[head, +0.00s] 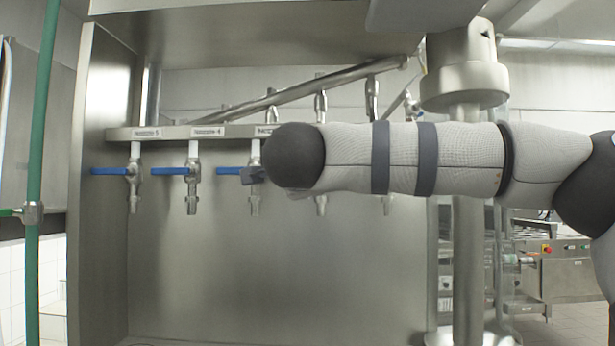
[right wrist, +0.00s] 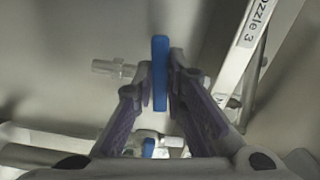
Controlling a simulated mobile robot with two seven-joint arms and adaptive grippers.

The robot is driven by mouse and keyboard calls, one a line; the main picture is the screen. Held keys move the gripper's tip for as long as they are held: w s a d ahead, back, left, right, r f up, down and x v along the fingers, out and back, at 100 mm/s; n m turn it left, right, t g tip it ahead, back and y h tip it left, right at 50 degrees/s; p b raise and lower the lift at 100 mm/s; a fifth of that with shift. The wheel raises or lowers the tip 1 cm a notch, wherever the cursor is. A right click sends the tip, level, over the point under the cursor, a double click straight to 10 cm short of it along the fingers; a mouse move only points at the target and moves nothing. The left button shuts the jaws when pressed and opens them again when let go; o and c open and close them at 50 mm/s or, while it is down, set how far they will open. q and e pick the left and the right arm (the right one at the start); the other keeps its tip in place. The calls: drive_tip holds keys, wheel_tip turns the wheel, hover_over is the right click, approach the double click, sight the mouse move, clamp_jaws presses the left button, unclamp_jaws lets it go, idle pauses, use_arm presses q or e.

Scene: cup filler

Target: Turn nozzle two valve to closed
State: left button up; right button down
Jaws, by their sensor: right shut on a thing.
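My right gripper (right wrist: 161,62) is shut on a blue valve handle (right wrist: 160,75), with one finger on each side of it. A label ending in 3 (right wrist: 253,24) is on the rail beside it. In the head view my right arm hides most of the gripper; only a dark piece (head: 252,175) shows beside nozzle three's valve. Nozzle three's blue handle (head: 228,171) points left. My arm covers the valve of the nozzle (head: 321,205) to its right, so I cannot tell from the head view which handle is held. My left gripper is not in view.
Nozzle five's handle (head: 108,171) and nozzle four's handle (head: 170,171) also point left, below the label rail (head: 165,133). Another valve with a blue part (right wrist: 148,148) lies near the bottom of the wrist view. A steel post (head: 468,255) stands right, a green pipe (head: 40,130) left.

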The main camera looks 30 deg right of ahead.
drive_tip(key=shift+r+m, duration=0.25)
drive_tip(key=shift+m, duration=0.65)
drive_tip(key=c, duration=1.6)
unclamp_jaws()
drive_tip(key=v, duration=1.2)
